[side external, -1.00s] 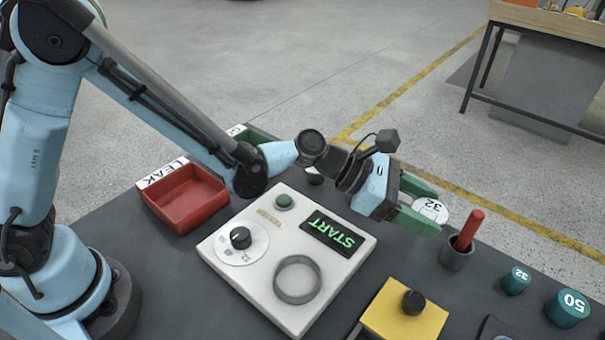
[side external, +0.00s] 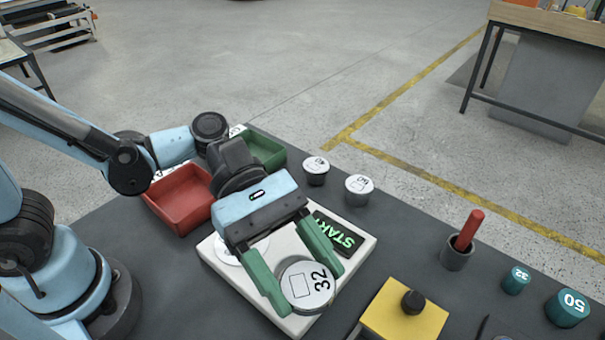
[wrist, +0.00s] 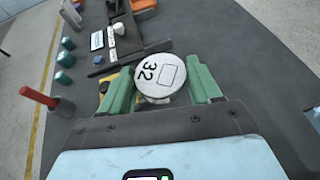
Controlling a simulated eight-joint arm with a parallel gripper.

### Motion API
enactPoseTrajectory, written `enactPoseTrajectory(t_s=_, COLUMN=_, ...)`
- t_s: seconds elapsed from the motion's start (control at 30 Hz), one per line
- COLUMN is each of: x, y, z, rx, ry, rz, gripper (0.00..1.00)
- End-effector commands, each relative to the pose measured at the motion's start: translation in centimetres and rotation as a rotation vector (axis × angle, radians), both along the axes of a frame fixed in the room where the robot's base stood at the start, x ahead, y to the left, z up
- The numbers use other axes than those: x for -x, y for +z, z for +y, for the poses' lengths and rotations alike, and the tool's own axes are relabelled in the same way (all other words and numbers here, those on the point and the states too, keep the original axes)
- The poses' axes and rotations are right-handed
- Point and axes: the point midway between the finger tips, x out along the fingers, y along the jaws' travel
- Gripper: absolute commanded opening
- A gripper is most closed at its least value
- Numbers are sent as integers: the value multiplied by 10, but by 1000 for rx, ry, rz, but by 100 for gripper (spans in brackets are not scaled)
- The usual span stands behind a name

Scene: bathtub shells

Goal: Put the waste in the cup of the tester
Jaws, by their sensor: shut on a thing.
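The waste (side external: 300,292) is a round white-topped part marked 32. My gripper (side external: 306,287) is shut on it, a green finger on each side, its face turned up. In the wrist view the waste (wrist: 160,62) sits between the fingers (wrist: 161,88). The tester (side external: 362,240) is a white box with a green START display. The waste is over the area of the tester's cup and hides that ring. I cannot tell whether it is above the cup or partly in it. The tester's dial is mostly covered by my gripper.
A red tray (side external: 180,205) and a green tray (side external: 268,150) stand behind the tester. Two other white-topped wastes (side external: 316,165) (side external: 358,186) stand beyond it. At right are a dark pot (side external: 456,258) with a red stick, a yellow block (side external: 420,320) and teal caps (side external: 568,308) (side external: 516,281).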

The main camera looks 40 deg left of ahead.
Motion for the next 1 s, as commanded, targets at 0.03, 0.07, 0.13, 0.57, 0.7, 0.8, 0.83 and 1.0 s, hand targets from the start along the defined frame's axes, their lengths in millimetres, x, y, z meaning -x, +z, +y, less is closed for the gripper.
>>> enactPoseTrajectory(t_s=0.03, x=13, y=3, z=7, rx=1, ry=-42, rz=0, gripper=19)
enactPoseTrajectory(t_s=0.07, x=20, y=4, z=10, rx=1, ry=-65, rz=0, gripper=19)
enactPoseTrajectory(t_s=0.13, x=33, y=6, z=15, rx=1, ry=-110, rz=0, gripper=19)
enactPoseTrajectory(t_s=0.57, x=31, y=-3, z=31, rx=0, ry=-174, rz=0, gripper=19)
enactPoseTrajectory(t_s=0.7, x=16, y=-13, z=36, rx=-1, ry=-174, rz=1, gripper=19)
enactPoseTrajectory(t_s=0.8, x=6, y=-20, z=40, rx=-1, ry=-174, rz=1, gripper=19)
enactPoseTrajectory(t_s=0.83, x=2, y=-22, z=41, rx=0, ry=-174, rz=0, gripper=19)
enactPoseTrajectory(t_s=1.0, x=-17, y=-35, z=49, rx=-1, ry=-174, rz=1, gripper=19)
